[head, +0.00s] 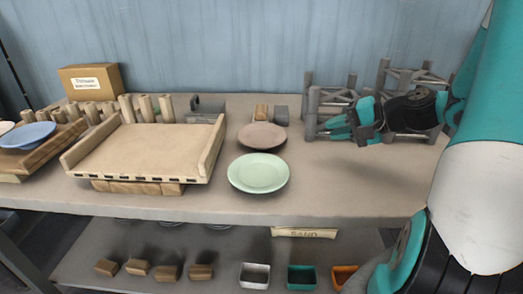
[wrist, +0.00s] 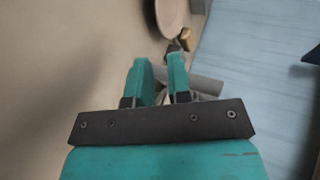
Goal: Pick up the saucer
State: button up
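A small brownish saucer (head: 262,136) lies flat on the bench, just behind a mint-green plate (head: 257,173). Part of the brownish saucer also shows at the top edge of the wrist view (wrist: 172,15). My gripper (head: 336,126) is to the right of both, above the bench in front of the grey frame, and points left. In the wrist view its two teal fingers (wrist: 158,66) are apart with no dish between them. It touches neither dish.
A grey frame (head: 312,112) stands close to my gripper. A beige tray (head: 145,152) is left of the dishes. Small blocks (head: 262,112) lie behind the saucer. A blue plate (head: 27,135) rests on wood at far left. The bench right of the green plate is clear.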

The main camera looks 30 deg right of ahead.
jog(key=d, duration=0.1)
send_near(285, 139)
jog(key=shift+m, duration=0.3)
jog(key=x, duration=0.4)
jog(key=shift+w+a+f+b, duration=0.1)
jog(key=shift+a+f+b, duration=0.15)
jog(key=shift+a+b, duration=0.15)
jog(key=shift+t, duration=0.3)
jog(key=shift+d+x, duration=0.15)
jog(key=shift+x, duration=1.4)
jog(key=shift+d+x, duration=0.2)
jog(key=shift+x, duration=1.35)
jog(key=shift+w+f, duration=0.1)
grip_shut()
